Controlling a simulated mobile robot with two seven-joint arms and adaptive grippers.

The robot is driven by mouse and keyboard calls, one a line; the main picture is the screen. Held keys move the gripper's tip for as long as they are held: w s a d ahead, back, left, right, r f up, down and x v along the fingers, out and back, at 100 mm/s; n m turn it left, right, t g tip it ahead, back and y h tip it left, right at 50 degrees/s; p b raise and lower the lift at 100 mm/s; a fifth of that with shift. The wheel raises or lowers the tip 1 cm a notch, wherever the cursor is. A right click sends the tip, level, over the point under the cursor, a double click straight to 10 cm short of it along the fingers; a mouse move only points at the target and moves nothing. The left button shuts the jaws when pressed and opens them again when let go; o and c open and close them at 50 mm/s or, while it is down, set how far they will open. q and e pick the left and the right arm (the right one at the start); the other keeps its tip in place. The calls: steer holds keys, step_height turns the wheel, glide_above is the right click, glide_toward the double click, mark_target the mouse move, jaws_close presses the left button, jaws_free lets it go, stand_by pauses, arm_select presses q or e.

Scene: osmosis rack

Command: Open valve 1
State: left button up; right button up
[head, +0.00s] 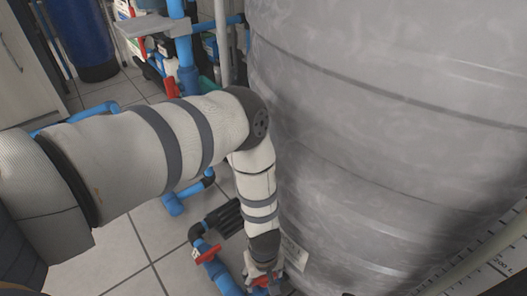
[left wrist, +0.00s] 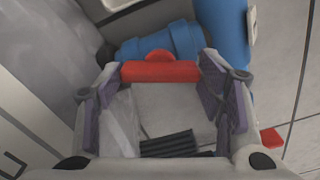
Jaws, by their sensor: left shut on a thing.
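My left gripper (head: 263,276) is low beside the tank, at the end of my left arm. In the left wrist view its two fingers (left wrist: 159,73) stand on either side of a red valve handle (left wrist: 160,71) and are shut on it. The handle sits on a blue valve body (left wrist: 165,42). In the head view the handle is mostly hidden by the gripper, with a bit of red (head: 261,281) showing. I cannot read a number on this valve. My right gripper is not in view.
A large grey tank (head: 390,110) fills the right side. Another red-handled valve (head: 207,253) on blue pipe lies just left of my gripper. Blue pipes (head: 187,70) with red handles stand at the back. Tiled floor (head: 120,250) is open at the lower left.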

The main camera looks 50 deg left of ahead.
arm_select(q)
steer(key=shift+n, duration=2)
steer(key=o, duration=1.1)
steer(key=shift+o, duration=0.2)
steer(key=shift+w, duration=0.1)
